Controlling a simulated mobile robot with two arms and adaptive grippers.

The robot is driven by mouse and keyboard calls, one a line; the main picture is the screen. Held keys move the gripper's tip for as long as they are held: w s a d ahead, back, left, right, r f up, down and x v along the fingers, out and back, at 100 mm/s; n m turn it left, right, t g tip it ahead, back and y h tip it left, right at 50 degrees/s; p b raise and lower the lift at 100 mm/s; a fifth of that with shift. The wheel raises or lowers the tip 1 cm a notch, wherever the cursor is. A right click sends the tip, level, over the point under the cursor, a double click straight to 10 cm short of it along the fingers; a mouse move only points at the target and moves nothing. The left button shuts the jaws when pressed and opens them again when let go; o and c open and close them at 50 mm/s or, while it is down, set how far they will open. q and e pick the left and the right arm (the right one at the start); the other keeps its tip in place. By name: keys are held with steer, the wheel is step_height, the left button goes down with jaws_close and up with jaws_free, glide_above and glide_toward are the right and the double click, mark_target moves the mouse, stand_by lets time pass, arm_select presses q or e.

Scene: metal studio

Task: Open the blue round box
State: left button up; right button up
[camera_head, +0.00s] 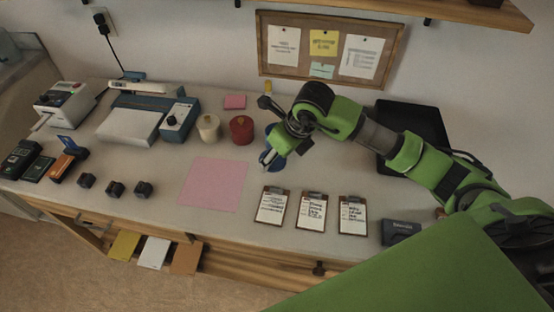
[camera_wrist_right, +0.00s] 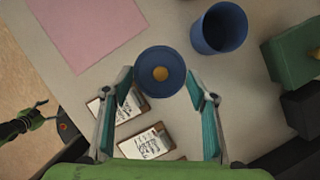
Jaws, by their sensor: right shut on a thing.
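The blue round box (camera_wrist_right: 222,28) stands upright on the table with its top uncovered and its dark inside showing in the right wrist view. It is partly hidden behind my right gripper in the head view (camera_head: 273,130). Its blue round lid (camera_wrist_right: 148,60), with a gold knob, is apart from the box, to its left in the wrist view. My right gripper (camera_wrist_right: 160,84) is shut on the lid, one finger on each side; it also shows in the head view (camera_head: 270,160). A dark and green part at the wrist view's left edge looks like my left gripper (camera_wrist_right: 35,118); its fingers are unclear.
A red round box (camera_head: 241,129) and a cream round box (camera_head: 208,127) stand left of the blue one. A pink sheet (camera_head: 214,183) lies front left. Several clipboards (camera_head: 313,210) lie in front. A black flat panel (camera_head: 413,130) is at the right.

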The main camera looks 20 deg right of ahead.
mark_target(281, 159)
steer(key=shift+w+d+f, duration=0.35)
steer(key=shift+w+f, duration=0.15)
steer(key=shift+f, duration=0.25)
steer(key=f, duration=0.1)
steer(key=f+p, duration=0.1)
steer(key=f, duration=0.1)
steer(key=shift+w+d+f, duration=0.2)
steer(key=shift+f, duration=0.1)
arm_select(q)
steer(key=shift+w+d+r, duration=0.1)
steer(key=shift+w+r, duration=0.6)
steer(key=shift+r, duration=0.15)
arm_select(e)
steer(key=shift+f, duration=0.1)
steer(key=shift+f, duration=0.1)
steer(key=o, duration=0.8)
arm_select(q)
steer(key=shift+s+f, duration=0.15)
steer(key=shift+f, duration=0.05)
steer(key=shift+r, duration=0.1)
